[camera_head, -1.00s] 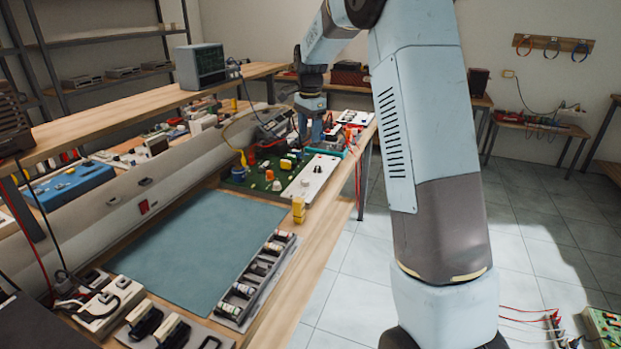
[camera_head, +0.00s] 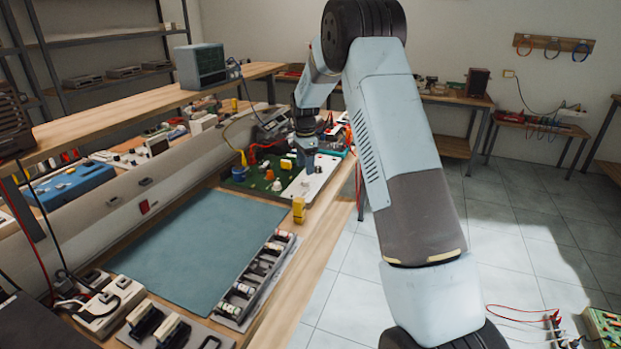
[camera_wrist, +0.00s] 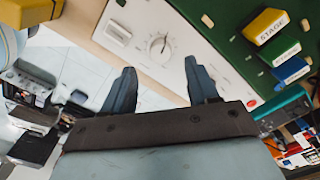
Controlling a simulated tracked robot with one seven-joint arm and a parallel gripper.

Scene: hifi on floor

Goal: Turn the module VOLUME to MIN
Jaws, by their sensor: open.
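A white module panel (camera_head: 300,190) lies beside a green board on the bench in the head view; it also shows in the wrist view (camera_wrist: 190,28). On it is a round knob (camera_wrist: 160,46) with a dark pointer and a ring of scale marks. A white square-based control (camera_wrist: 117,33) sits to its left in the wrist view. I cannot read a VOLUME label. My gripper (camera_wrist: 160,64) is open and empty, pointing at the panel, with the round knob showing just beyond the gap between its fingers. In the head view my gripper (camera_head: 307,168) is over the panel, hiding part of it.
The green board (camera_wrist: 235,25) carries yellow, green and blue blocks, the yellow one marked STAGE. A yellow block (camera_head: 298,209) stands near the bench edge. A blue-grey mat (camera_head: 200,250) and a tray of small cylinders (camera_head: 250,285) lie nearer. The mat is clear.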

